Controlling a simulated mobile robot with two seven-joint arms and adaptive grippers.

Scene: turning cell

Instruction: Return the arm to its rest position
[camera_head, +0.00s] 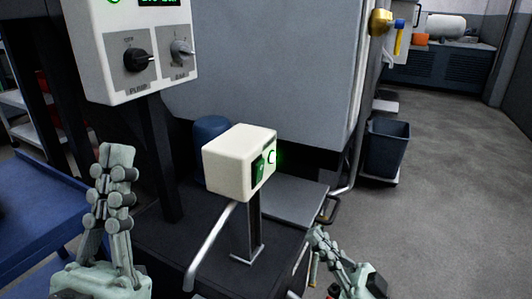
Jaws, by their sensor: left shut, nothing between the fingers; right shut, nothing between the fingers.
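My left gripper (117,160) is at the lower left, pointing up, with its fingers together and nothing between them. It is apart from the control boxes in the picture. My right gripper (318,238) is at the bottom, right of the middle, tilted up to the left, shut and empty. It shows in front of the dark base, near a dark handle; I cannot tell the gap between them. Most of both arms is out of view.
A white box (228,168) with a lit green switch stands on a post between my grippers. A control panel (120,85) with two knobs is above left. A blue table (35,215) is at left.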

